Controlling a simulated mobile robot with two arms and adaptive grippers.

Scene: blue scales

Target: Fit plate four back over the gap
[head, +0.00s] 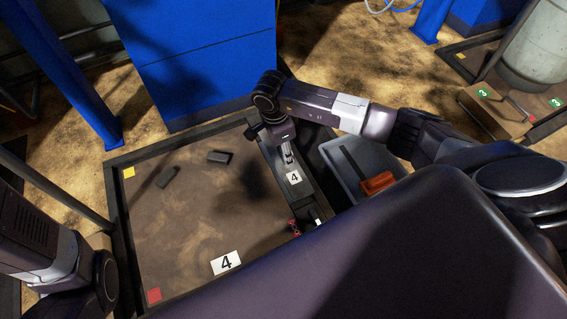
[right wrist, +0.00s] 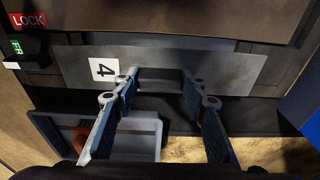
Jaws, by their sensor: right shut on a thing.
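Plate four (right wrist: 225,72) is a grey strip with a white "4" label and a raised handle in its middle. In the head view its label (head: 294,178) shows on the right side of the scale's frame. My right gripper (right wrist: 162,84) is shut on the plate's handle, one finger on each side; in the head view it (head: 288,156) points down at the plate. The plate lies along the dark frame strip, lengthwise with it. I cannot tell whether it touches the frame, and the gap is not visible. My left arm shows at lower left; its gripper is out of view.
The brown scale deck (head: 185,225) bears another "4" sign (head: 226,262) and two dark blocks (head: 218,157) (head: 167,177). A grey tray (head: 345,180) with an orange item (head: 378,183) stands right of the frame. A red "LOCK" sign (right wrist: 28,20) is near the plate's left end.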

